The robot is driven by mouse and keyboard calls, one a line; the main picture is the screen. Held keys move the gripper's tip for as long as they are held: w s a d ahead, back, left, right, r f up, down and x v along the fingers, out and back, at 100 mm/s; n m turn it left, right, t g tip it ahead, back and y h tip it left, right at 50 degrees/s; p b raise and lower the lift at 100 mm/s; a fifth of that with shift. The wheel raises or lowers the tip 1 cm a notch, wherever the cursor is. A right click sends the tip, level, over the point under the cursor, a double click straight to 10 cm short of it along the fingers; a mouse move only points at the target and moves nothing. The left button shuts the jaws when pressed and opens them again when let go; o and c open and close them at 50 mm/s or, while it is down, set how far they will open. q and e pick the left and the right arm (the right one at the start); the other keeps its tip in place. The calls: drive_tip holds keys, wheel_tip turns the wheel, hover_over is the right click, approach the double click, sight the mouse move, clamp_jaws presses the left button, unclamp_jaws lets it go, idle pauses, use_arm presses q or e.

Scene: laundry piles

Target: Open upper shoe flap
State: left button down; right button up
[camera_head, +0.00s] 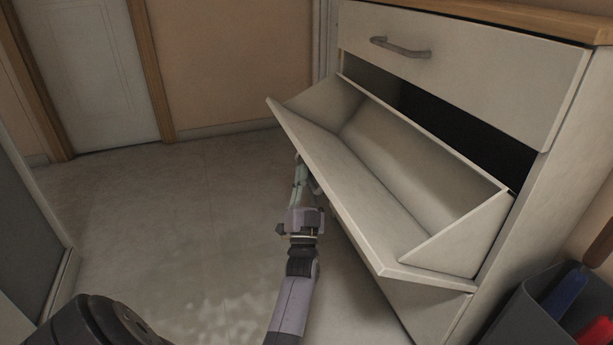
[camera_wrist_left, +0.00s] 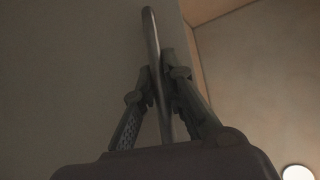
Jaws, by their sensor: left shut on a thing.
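The upper shoe flap (camera_head: 335,180) of the white cabinet is tilted far outward, its top edge leaning over the floor. Its inner compartment shows and looks empty. My left gripper (camera_head: 303,172) is at the flap's outer face, partly hidden behind the flap's edge. In the left wrist view the flap's thin metal handle (camera_wrist_left: 151,38) runs between the fingers of my left gripper (camera_wrist_left: 157,85), which are shut on it. My right gripper is not in view.
A shut drawer with a grey handle (camera_head: 400,47) is above the flap. A lower front panel (camera_head: 418,302) is below it. A dark bin (camera_head: 520,310) with blue and red items stands at the right. Floor (camera_head: 180,220) left of the flap is clear, towards a door (camera_head: 85,70).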

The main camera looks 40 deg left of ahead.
use_arm(q)
drive_tip(key=c, duration=1.7)
unclamp_jaws()
drive_tip(key=shift+w+r, duration=0.1)
drive_tip(key=shift+o, duration=0.2)
drive_tip(key=v, duration=0.7)
drive_tip(key=shift+d+f, duration=0.2)
drive_tip(key=shift+f, duration=0.05)
drive_tip(key=shift+c, duration=0.3)
